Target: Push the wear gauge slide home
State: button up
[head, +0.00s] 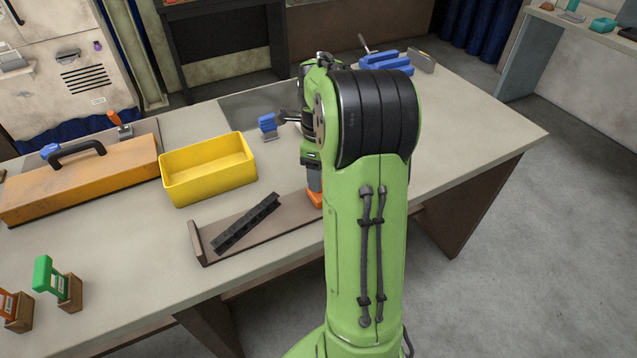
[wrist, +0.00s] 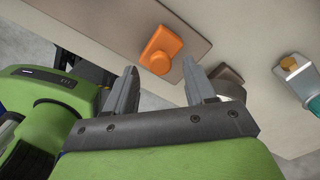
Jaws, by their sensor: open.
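I take the wear gauge to be the long brown board (head: 285,236) with a raised stop at its left end. A dark notched strip (head: 246,222) lies on it at a slant. The slide seems to be the orange block (head: 315,198) near the board's right part, partly hidden by my arm. In the wrist view the orange block (wrist: 158,50) sits on the brown board (wrist: 187,38), just beyond my fingertips. My gripper (wrist: 160,68) is open, with nothing between its fingers. Contact with the block cannot be told. In the head view my arm hides most of the gripper.
A yellow bin (head: 210,172) and an orange toolbox (head: 85,182) stand left of and behind the board. A blue-topped tool (head: 268,124) stands behind it. Green-handled (head: 52,280) and orange-handled (head: 12,305) items stand at front left. Bare tabletop lies at right.

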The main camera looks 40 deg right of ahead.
notch_tip(320, 180, down, 2)
grip_shut()
dwell(0.4)
jog(key=shift+r, duration=0.1)
